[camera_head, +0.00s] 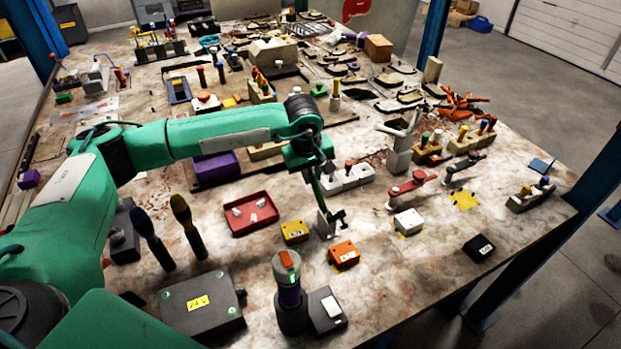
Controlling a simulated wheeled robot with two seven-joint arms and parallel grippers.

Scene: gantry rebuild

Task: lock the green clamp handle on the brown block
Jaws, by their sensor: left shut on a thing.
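A brownish-yellow block (427,155) stands right of centre on the table. It carries upright handles, one with a green top (425,137); whether that one is locked is too small to tell. My left arm reaches in from the left, and its gripper (331,212) points down near the table's middle front, to the left of and nearer than that block, well apart from it. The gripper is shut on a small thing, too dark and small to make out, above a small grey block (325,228). My right gripper is not in view.
A yellow box (295,232), an orange box (344,254) and a white box (408,222) stand close around the left gripper. A red tray (251,214) lies to its left. Red clamp levers (411,184) stand to its right.

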